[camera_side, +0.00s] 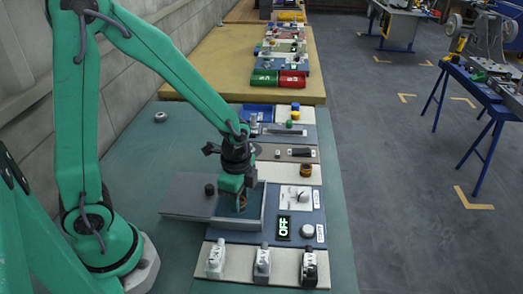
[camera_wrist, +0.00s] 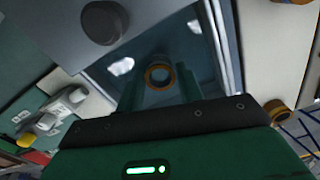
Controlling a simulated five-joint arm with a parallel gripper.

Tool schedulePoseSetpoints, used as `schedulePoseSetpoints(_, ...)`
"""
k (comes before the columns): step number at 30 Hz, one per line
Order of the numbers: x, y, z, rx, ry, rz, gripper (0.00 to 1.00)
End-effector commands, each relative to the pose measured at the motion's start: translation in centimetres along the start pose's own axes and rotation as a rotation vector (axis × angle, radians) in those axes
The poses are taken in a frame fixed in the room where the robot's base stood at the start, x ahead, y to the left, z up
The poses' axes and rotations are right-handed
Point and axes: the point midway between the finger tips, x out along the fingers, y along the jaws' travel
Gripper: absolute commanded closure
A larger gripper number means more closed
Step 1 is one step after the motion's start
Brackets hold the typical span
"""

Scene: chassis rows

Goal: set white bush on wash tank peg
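My gripper (camera_side: 237,200) points down into the open grey wash tank (camera_side: 262,215). In the wrist view its two green fingers (camera_wrist: 159,88) stand on either side of a brown ring-shaped bush (camera_wrist: 159,76). The bush fits closely between them; I cannot tell whether they press on it. The peg is not clearly visible. A pale grey-white ring (camera_side: 160,117), which may be the white bush, lies alone on the green bench at the far left. The tank's grey lid (camera_side: 185,196), with a dark knob (camera_side: 210,190), sits to the tank's left.
Another brown bush (camera_side: 305,170) stands on a pale panel behind the tank. Right of the tank are an OFF display (camera_side: 283,228) and a white knob (camera_side: 308,231). Several switch levers (camera_side: 262,262) stand in front. The green bench left of the panels is mostly clear.

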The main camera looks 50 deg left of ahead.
Motion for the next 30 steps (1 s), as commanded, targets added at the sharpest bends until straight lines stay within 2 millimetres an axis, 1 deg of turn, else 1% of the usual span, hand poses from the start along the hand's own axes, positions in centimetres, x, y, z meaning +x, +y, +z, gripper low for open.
schedulePoseSetpoints(1,0.0,0.0,0.0,0.000,0.000,0.000,0.53)
schedulePoseSetpoints(2,0.0,0.0,0.0,0.000,0.000,0.000,0.47)
schedulePoseSetpoints(3,0.0,0.0,0.0,0.000,0.000,0.000,0.45)
schedulePoseSetpoints(11,0.0,0.0,0.0,0.000,0.000,0.000,0.45)
schedulePoseSetpoints(17,-0.5,0.0,0.0,0.000,0.001,-0.001,0.45)
schedulePoseSetpoints(23,-2.1,-0.1,0.0,0.000,0.002,-0.002,0.45)
schedulePoseSetpoints(30,-4.9,-0.1,0.0,0.000,0.003,-0.003,0.45)
